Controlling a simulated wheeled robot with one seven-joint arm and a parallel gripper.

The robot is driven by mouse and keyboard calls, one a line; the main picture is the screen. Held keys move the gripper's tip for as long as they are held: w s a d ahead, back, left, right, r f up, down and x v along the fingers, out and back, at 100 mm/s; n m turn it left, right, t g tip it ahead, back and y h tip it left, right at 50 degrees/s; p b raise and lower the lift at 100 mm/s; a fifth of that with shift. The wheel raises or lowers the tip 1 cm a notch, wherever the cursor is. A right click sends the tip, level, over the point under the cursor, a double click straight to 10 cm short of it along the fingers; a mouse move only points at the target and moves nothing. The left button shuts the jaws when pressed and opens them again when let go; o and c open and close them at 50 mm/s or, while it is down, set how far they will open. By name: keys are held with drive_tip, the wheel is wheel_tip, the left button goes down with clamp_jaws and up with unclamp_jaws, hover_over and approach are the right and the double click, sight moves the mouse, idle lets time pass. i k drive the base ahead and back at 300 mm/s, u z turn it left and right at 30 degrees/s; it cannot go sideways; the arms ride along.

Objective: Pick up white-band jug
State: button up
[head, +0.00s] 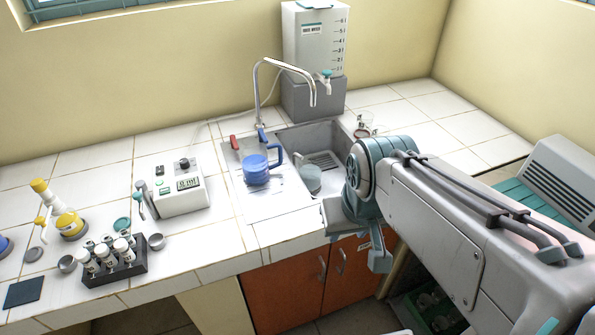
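A blue jug (256,170) with a loop handle stands upright on the white board left of the sink. A white band cannot be made out on it at this size. A grey-teal round vessel (311,179) sits in the sink; whether it carries a band is also unclear. My gripper (362,238) hangs at the counter's front edge, right of and nearer than the sink, apart from the blue jug. One teal finger shows; my wrist and the viewing angle hide the rest, so its opening is unclear. Nothing is seen held.
A curved tap (257,90) rises behind the sink (330,132). A water tank (317,45) stands at the back. A white instrument (180,188) and a dark vial rack (115,270) stand left. A glass vessel (364,122) stands right of the sink.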

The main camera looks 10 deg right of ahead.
sight(310, 165)
drive_tip(key=u, duration=0.5)
drive_tip(key=k, duration=1.2)
drive_tip(key=z, duration=0.05)
drive_tip(key=i, duration=0.45)
drive_tip(key=z, duration=0.85)
drive_tip(key=i, duration=1.55)
drive_tip(key=u, duration=0.8)
